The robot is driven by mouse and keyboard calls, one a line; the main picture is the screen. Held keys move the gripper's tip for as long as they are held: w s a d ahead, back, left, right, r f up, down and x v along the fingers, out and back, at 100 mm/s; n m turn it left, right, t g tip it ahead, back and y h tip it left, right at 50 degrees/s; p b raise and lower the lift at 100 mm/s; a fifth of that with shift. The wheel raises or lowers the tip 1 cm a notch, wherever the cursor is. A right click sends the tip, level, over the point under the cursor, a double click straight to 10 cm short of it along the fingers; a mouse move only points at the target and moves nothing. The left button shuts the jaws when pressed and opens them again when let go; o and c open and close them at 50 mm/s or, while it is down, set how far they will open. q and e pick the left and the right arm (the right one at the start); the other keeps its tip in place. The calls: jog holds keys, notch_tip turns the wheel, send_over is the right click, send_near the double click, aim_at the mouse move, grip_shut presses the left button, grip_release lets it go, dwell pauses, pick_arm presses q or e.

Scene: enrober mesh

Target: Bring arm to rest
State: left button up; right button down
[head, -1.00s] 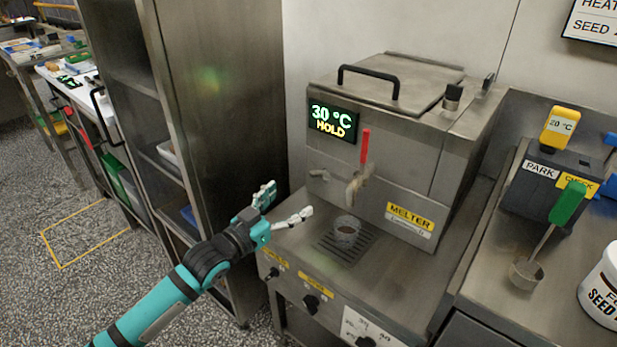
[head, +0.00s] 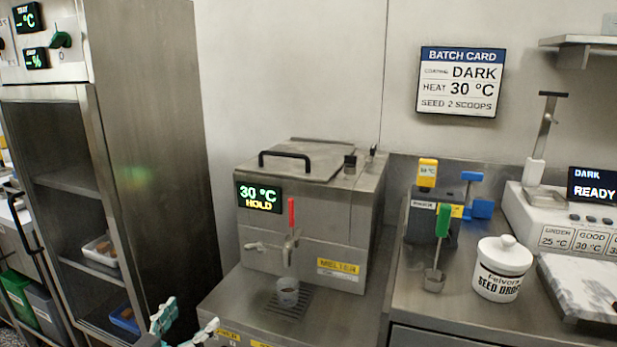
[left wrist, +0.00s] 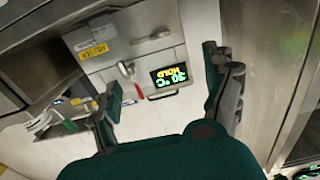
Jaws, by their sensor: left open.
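My left gripper (head: 180,328) shows at the bottom edge of the head view, in front of the melter's lower left. Its teal and white fingers are spread, with nothing between them. In the left wrist view its two dark fingers (left wrist: 165,95) stand wide apart, and the melter (left wrist: 130,45) shows upside down beyond them. The rest of the left arm is below the head view. My right gripper is in neither view.
The steel melter (head: 310,235) reads 30 °C HOLD; a cup (head: 288,291) sits on its drip grate. An open steel cabinet (head: 165,170) stands left. A seed jar (head: 502,269), a green-handled scoop (head: 436,262) and a marble slab (head: 585,287) occupy the right counter.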

pick_arm(q)
jog(key=s+a+f+n+g+y, duration=0.15)
jog(key=s+f, duration=0.25)
jog(key=f, duration=0.7)
jog(key=s+f+g+y, duration=0.2)
jog(key=s+f+g, duration=0.15)
jog(key=f, duration=0.75)
jog(key=s+a+f+n+g+y, duration=0.15)
jog(key=s+f, duration=0.25)
jog(key=f, duration=0.7)
jog(key=s+d+f+m+g+y, duration=0.1)
jog(key=s+d+f+g, duration=0.25)
jog(key=s+f, duration=0.75)
jog(key=s+d+f+g, duration=0.2)
jog(key=s+f+g, duration=0.45)
jog(key=s, duration=0.95)
jog(key=s+a+r+p, duration=0.2)
jog(key=s+r+p, duration=0.1)
jog(key=s+p, duration=0.9)
jog(key=shift+a+r+p, duration=0.15)
jog(key=shift+r+p, duration=0.1)
jog(key=shift+p, duration=0.9)
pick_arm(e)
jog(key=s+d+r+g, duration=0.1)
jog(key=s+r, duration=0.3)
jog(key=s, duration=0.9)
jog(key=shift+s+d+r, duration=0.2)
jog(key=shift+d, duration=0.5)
